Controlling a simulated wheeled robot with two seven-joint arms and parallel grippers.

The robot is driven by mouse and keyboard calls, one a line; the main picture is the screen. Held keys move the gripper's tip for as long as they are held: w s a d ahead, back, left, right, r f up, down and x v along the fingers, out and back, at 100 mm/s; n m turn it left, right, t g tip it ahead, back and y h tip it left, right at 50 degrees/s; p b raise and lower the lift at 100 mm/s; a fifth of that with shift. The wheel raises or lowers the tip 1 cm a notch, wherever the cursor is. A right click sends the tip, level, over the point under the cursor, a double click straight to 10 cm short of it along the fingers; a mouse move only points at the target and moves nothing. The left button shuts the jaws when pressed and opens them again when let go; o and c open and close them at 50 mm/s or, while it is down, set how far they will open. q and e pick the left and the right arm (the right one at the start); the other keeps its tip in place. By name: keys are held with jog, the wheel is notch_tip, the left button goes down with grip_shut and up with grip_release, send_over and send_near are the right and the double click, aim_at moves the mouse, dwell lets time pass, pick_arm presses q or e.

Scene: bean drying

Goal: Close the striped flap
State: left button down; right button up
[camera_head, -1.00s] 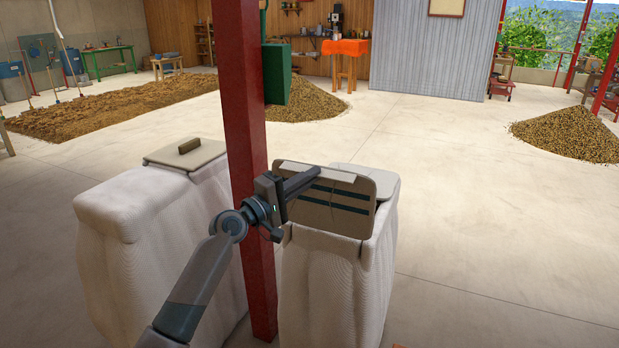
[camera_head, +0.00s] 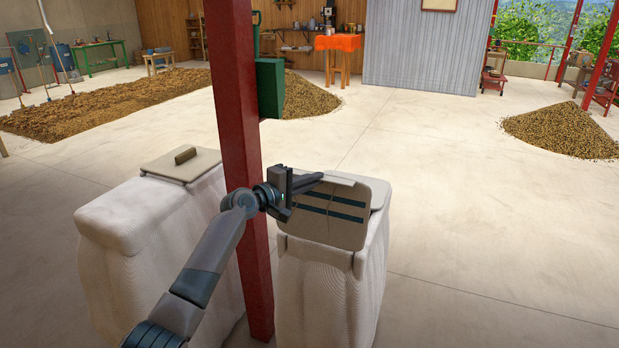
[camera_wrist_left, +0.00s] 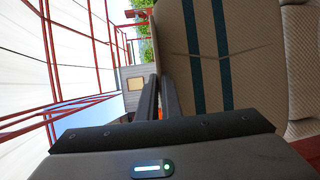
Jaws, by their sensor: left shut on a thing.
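The striped flap (camera_head: 310,225) is a beige lid with two dark teal stripes. It stands raised and tilted on the right-hand white sack (camera_head: 330,285), its striped face toward me. It also fills the right side of the left wrist view (camera_wrist_left: 220,70). My left gripper (camera_head: 310,182) is at the flap's upper edge, shut on it. In the wrist view its two dark fingers (camera_wrist_left: 160,95) are close together beside the striped face. What lies between the fingertips is hidden. My right gripper is not in view.
A red post (camera_head: 238,130) stands close beside my left arm, between the two sacks. The left sack (camera_head: 125,225) carries a flat beige lid with a brown handle (camera_head: 185,155). The floor to the right is clear, with a bean pile (camera_head: 562,130) farther off.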

pick_arm(q)
jog(key=shift+w+d+r+g+y+p, duration=0.15)
jog(key=shift+w+d+g+y+p, duration=0.05)
jog(key=shift+w, duration=0.4)
jog(key=shift+w+d+r+g+y+p, duration=0.1)
jog(key=shift+w+d+g+y+p, duration=0.1)
jog(key=shift+w, duration=0.35)
jog(key=w, duration=0.1)
jog(key=w+b, duration=0.1)
jog(key=w+d+f+g, duration=0.1)
jog(key=shift+n+b, duration=0.3)
jog(key=shift+n, duration=0.1)
jog(key=shift+w+d+y+b, duration=0.25)
jog(key=shift+w+y+b, duration=0.05)
jog(key=shift+w+b, duration=0.75)
jog(key=shift+r, duration=0.15)
jog(key=c, duration=1.9)
grip_release()
jog(key=shift+c, duration=0.2)
jog(key=shift+s+a, duration=0.1)
jog(key=shift+s, duration=0.05)
